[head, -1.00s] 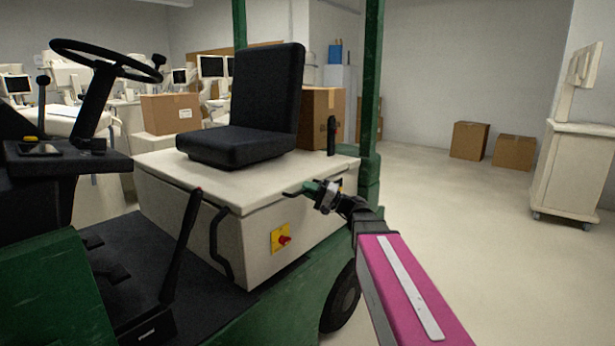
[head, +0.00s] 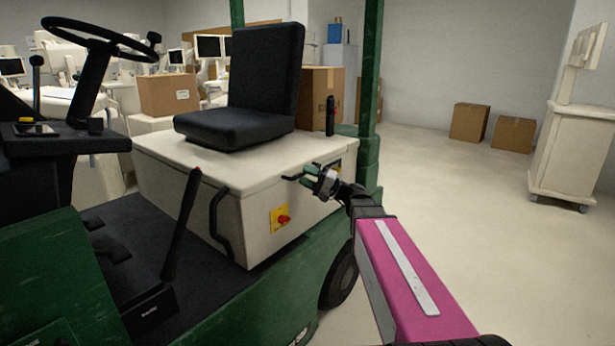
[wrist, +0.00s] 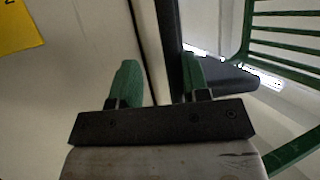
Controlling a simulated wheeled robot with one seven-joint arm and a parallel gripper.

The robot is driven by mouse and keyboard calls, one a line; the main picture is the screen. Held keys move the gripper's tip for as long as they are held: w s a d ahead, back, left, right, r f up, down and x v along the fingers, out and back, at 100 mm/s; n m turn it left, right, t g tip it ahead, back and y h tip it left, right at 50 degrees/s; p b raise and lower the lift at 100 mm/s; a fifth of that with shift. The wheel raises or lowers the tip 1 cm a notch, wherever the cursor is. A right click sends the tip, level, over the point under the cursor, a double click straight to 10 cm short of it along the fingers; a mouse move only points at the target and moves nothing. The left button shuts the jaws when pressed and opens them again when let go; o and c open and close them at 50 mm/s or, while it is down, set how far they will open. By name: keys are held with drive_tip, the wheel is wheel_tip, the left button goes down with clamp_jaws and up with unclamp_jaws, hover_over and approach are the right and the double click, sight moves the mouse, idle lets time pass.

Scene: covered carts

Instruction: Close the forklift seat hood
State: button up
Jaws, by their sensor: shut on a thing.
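The seat hood (head: 200,168) is the cream cover on the green forklift, with the black seat (head: 240,126) upright on it. It lies low and about level over its box; I cannot tell whether a small gap remains. The handle's far part is hidden.
The steering wheel (head: 100,38) and a red-tipped lever (head: 182,225) stand at the left. A green post (head: 370,90) rises behind my gripper. A cream cart (head: 575,165) and cardboard boxes (head: 468,122) stand to the right. The floor between is clear.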

drive_tip(key=shift+f, duration=0.2)
drive_tip(key=v, duration=1)
drive_tip(key=shift+s+d, duration=0.15)
drive_tip(key=shift+d, duration=0.25)
drive_tip(key=s+a+f+g+h, duration=0.25)
drive_tip(key=f+h, duration=0.25)
drive_tip(key=f, duration=0.4)
drive_tip(key=s+a+f+g+h, duration=0.2)
drive_tip(key=s+f+h, duration=0.25)
drive_tip(key=f, duration=0.55)
drive_tip(key=s+d+f+n+g+h, duration=0.2)
drive_tip(key=s+d+f+h, duration=0.4)
drive_tip(key=d+f+h, duration=0.3)
wheel_tip(320, 180, down, 2)
drive_tip(key=shift+s+f+h, duration=0.1)
drive_tip(key=shift+s+h, duration=0.2)
drive_tip(key=shift+h, duration=0.75)
